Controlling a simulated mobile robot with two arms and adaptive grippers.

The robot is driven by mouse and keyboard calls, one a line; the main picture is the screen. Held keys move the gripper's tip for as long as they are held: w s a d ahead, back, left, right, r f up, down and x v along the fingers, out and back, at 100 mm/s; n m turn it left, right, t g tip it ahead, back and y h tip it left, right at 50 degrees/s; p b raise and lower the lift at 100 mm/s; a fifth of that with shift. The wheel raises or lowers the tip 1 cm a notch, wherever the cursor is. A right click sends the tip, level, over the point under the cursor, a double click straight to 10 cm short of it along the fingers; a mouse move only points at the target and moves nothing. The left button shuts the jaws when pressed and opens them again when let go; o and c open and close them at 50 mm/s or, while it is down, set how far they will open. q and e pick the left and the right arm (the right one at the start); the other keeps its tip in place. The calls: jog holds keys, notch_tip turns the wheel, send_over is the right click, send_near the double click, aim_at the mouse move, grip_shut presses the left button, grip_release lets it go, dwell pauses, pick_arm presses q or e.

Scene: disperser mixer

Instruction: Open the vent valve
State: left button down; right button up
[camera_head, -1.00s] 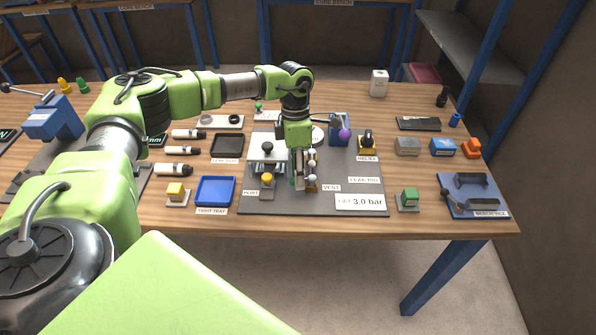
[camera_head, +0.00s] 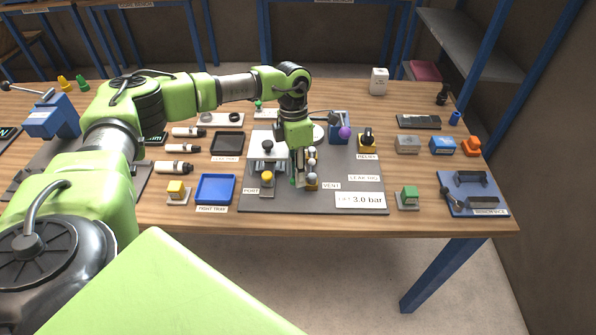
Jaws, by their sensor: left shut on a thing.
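The vent valve (camera_head: 312,184) stands on the dark grey leak rig board, just left of the label "VENT" (camera_head: 331,185). It shows a brass-coloured base and pale rounded parts above. My left gripper (camera_head: 300,182) reaches down from above at the valve's left side. Its fingers are close together and shut on the valve's handle, which they mostly hide. A bit of green shows beside the fingertips. The exact handle angle cannot be told. My right gripper is not in view.
The board (camera_head: 345,170) also bears a yellow-topped port part (camera_head: 267,180), a relief valve (camera_head: 367,139), a purple knob (camera_head: 345,133) and a "3.0 bar" display (camera_head: 360,200). A blue tray (camera_head: 215,189) lies left of the board, a green button (camera_head: 409,196) right of it.

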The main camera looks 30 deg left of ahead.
pick_arm(q)
jog(key=n, duration=0.2)
jog(key=d+n, duration=0.1)
jog(key=shift+s+n+t, duration=0.3)
jog(key=n, duration=0.1)
jog(key=d+n, duration=0.1)
jog(key=n, duration=0.1)
jog(key=shift+s+n+t+h, duration=0.2)
jog(key=shift+n+t+h, duration=0.1)
jog(key=n, duration=0.2)
jog(key=d+n, duration=0.1)
jog(key=n, duration=0.1)
jog(key=shift+d+t, duration=0.2)
jog(key=shift+t, duration=0.2)
jog(key=shift+w+d+r+n+t+b, duration=0.1)
jog(key=shift+d+n+t+b, duration=0.1)
jog(key=shift+n, duration=0.55)
jog(key=shift+w+d+n+t+b, duration=0.1)
jog(key=shift+d+n+t+b, duration=0.1)
jog(key=shift+n, duration=0.55)
jog(key=c, duration=2)
grip_release()
jog(key=shift+o, duration=0.2)
jog(key=v, duration=1.2)
jog(key=shift+d, duration=0.2)
jog(key=shift+w, duration=0.1)
